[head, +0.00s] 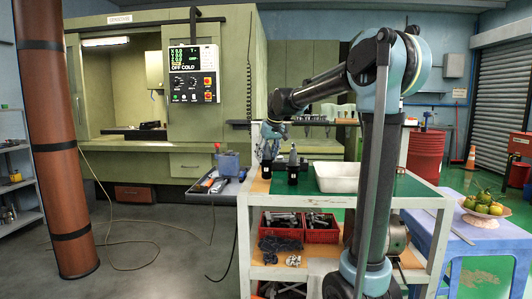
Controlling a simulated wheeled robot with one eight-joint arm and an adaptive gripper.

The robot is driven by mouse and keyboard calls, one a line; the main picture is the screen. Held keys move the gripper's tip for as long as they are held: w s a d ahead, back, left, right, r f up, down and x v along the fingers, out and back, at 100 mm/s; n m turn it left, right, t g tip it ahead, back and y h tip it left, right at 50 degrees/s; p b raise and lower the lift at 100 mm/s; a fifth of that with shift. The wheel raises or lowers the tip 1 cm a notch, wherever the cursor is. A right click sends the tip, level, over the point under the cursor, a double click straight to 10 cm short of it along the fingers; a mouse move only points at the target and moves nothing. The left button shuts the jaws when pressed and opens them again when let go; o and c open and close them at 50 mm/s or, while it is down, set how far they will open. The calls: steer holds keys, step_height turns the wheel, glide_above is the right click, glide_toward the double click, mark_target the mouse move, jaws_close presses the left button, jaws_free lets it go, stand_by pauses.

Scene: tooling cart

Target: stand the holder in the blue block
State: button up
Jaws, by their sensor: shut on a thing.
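My gripper (268,148) is over the left end of the cart top, small in the head view. It is shut on the top of a dark holder (266,170), which is upright. I cannot tell whether the holder's lower end touches the cart top. A small blue block (228,164) sits to the left of my gripper, on a grey ledge beside the cart. Any opening in the block is too small to make out.
A second dark upright holder (292,168) with a silvery top stands just right of the held one. A white tray (337,184) is further right on the green cart top (300,189). A red-handled tool (210,181) lies near the blue block. Red bins (321,236) sit below.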

steer(key=shift+f, duration=1.2)
steer(key=o, duration=1.6)
steer(key=shift+f, duration=0.1)
steer(key=shift+o, duration=0.2)
steer(key=v, duration=1.2)
